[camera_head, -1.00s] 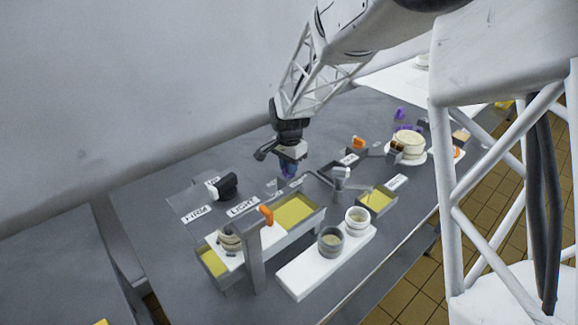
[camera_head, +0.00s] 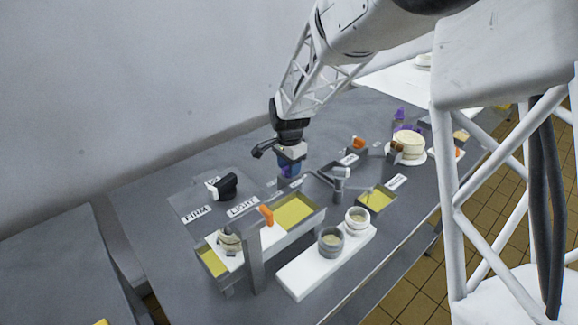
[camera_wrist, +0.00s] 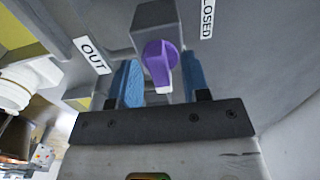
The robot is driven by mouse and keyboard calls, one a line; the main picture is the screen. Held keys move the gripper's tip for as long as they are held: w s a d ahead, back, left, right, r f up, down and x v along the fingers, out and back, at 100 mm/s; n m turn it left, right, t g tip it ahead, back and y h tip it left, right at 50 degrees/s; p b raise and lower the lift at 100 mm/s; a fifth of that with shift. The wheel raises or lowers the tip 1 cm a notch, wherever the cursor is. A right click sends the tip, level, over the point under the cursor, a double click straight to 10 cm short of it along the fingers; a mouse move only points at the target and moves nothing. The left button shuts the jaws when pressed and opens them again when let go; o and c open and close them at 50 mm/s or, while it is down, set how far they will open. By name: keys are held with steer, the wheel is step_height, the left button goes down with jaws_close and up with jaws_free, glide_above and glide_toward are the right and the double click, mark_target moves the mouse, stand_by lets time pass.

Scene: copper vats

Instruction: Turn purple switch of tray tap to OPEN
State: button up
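The purple switch (camera_wrist: 161,62) sits on a grey tap block (camera_wrist: 157,15) in the wrist view, its lever pointing toward my gripper's base. A "CLOSED" label (camera_wrist: 207,18) is to its upper right and an "OUT" label (camera_wrist: 92,56) to its left. My gripper (camera_wrist: 160,66) is open, with one blue finger on each side of the switch. Gaps show between the fingers and the lever. In the head view my gripper (camera_head: 290,165) is over the back middle of the grey table, and its fingers mostly hide the switch.
A tray with yellow liquid (camera_head: 318,217) and an orange-handled tap (camera_head: 266,214) stand in front of my gripper. A black-handled switch (camera_head: 226,186) is to the left. Cups (camera_head: 330,243) stand on a white board (camera_head: 298,282). Another purple-topped fixture (camera_head: 399,114) is at the right.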

stand_by(0.3)
steer(key=shift+r, duration=3.85)
steer(key=shift+s+d+r, duration=0.15)
steer(key=shift+d+r, duration=0.05)
steer(key=s+d+r+n+t, duration=0.1)
steer(key=s+d+r+n, duration=0.1)
steer(key=s+d+r, duration=0.45)
steer(key=s+d+r+n, duration=0.2)
steer(key=s+d+r, duration=0.1)
steer(key=s+d, duration=0.6)
steer(key=s+d+n, duration=0.2)
steer(key=s+d, duration=0.2)
steer(key=s, duration=0.7)
steer(key=s+d+n+t, duration=0.1)
steer(key=s+d+n, duration=0.2)
steer(key=s, duration=0.8)
steer(key=shift+s+d+f+t, duration=0.2)
steer(key=shift+d+f+t, duration=0.1)
steer(key=shift+d, duration=0.3)
